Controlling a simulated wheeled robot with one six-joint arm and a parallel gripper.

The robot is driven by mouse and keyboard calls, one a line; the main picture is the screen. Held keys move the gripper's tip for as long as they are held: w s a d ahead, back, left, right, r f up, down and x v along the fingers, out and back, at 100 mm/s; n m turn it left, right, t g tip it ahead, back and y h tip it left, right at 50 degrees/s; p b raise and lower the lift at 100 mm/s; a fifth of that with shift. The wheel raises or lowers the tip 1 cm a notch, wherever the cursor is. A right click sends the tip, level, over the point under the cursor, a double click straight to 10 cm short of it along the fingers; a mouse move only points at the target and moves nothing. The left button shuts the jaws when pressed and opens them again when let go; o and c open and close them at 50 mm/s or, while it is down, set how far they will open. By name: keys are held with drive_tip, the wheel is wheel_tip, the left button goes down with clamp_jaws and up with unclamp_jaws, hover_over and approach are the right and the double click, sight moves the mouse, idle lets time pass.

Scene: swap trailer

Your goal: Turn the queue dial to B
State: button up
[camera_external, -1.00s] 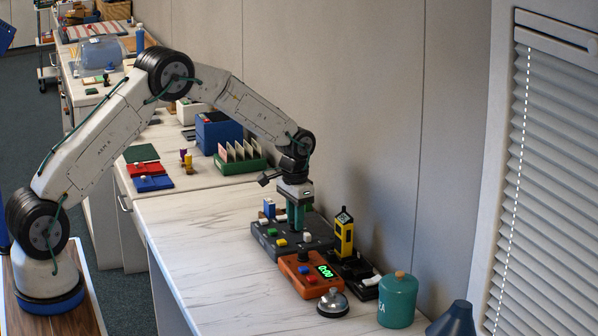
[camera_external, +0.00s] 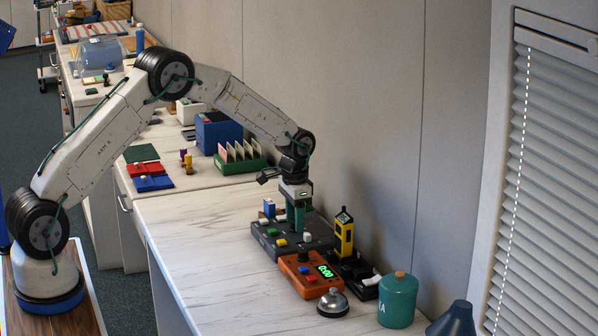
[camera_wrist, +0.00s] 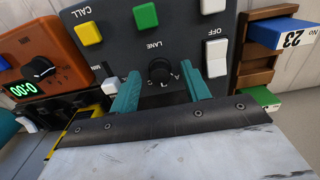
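The dark grey console (camera_external: 268,240) stands on the counter; in the wrist view its panel (camera_wrist: 115,50) shows a black dial knob (camera_wrist: 160,73) by the word LANE. One letter by the knob looks like an A; the other marks are hidden or too small to read. My gripper (camera_external: 297,228) points down over the console. In the wrist view its two teal fingers (camera_wrist: 163,80) are open, one on each side of the knob, with gaps visible between fingers and knob. In the external view the knob is hidden behind the fingers.
The panel also has a yellow button (camera_wrist: 89,33), a green button (camera_wrist: 146,15) and a white OFF switch (camera_wrist: 215,58). An orange timer (camera_external: 300,283) reading 0:00, a bell (camera_external: 333,303), a teal canister (camera_external: 397,300) and a yellow device (camera_external: 343,234) stand close by.

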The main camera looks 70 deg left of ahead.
sight(286, 234)
wheel_tip(286, 234, up, 8)
drive_tip(key=shift+f, duration=0.1)
idle(0.5)
drive_tip(key=s+f, duration=0.1)
drive_tip(key=s+g, duration=0.1)
drive_tip(key=shift+s+d+f+n, duration=0.3)
drive_tip(key=shift+s+d+f, duration=0.1)
drive_tip(key=s+d+r, duration=0.6)
drive_tip(key=s, duration=0.9)
drive_tip(key=s+d+r+t, duration=0.1)
drive_tip(key=s+d+r, duration=0.5)
drive_tip(key=s, duration=1)
drive_tip(key=s+d+r+t, duration=0.1)
drive_tip(key=s+d+r, duration=0.5)
drive_tip(key=s, duration=0.9)
wheel_tip(286, 234, up, 2)
drive_tip(key=shift+s+d+r, duration=0.2)
drive_tip(key=shift+d+r, duration=0.05)
drive_tip(key=shift+d, duration=0.15)
